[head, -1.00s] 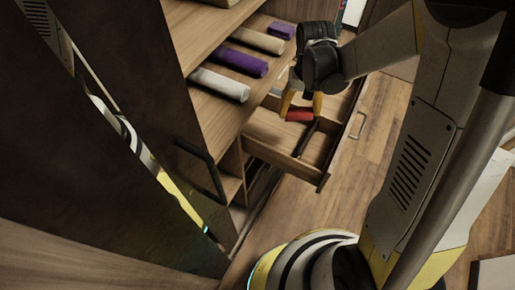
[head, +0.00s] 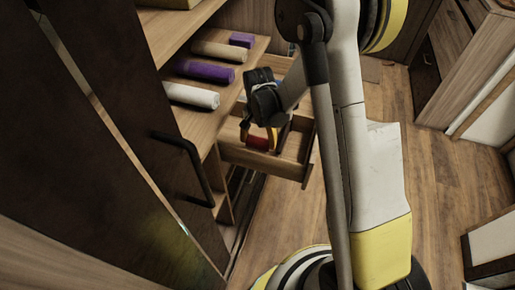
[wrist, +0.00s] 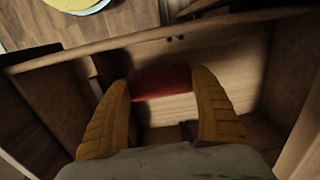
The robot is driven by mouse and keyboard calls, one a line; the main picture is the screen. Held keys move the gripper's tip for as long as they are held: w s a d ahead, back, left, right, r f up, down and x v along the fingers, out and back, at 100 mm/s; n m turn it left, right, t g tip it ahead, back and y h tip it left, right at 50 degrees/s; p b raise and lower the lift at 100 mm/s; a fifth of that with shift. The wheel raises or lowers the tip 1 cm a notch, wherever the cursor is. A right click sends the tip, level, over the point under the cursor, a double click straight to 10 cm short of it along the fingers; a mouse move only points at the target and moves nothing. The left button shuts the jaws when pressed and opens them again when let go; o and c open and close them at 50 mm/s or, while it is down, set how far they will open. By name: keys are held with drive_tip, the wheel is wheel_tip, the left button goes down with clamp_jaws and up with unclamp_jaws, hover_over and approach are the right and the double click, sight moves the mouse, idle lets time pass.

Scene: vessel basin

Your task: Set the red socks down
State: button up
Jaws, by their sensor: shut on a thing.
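The red socks (head: 257,143) are a small rolled red bundle. They also show in the wrist view (wrist: 160,82), between the two yellow-brown fingers of my gripper (wrist: 161,90). In the head view my gripper (head: 258,138) is shut on the socks and points down over the open wooden drawer (head: 237,156). In the wrist view the drawer's walls (wrist: 150,38) surround the socks. I cannot tell whether the socks touch the drawer floor.
On the shelf (head: 203,122) beside the drawer lie a white roll (head: 191,95), a purple roll (head: 204,71), a beige roll (head: 219,50) and a small purple item (head: 242,40). A dark cabinet door with a handle (head: 185,160) stands at left. The wooden floor (head: 420,180) at right is clear.

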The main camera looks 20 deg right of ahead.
sight(258, 146)
drive_tip(key=shift+f+b, duration=0.55)
drive_tip(key=shift+f, duration=0.9)
drive_tip(key=shift+f, duration=0.15)
drive_tip(key=shift+f, duration=0.15)
drive_tip(key=o, duration=0.7)
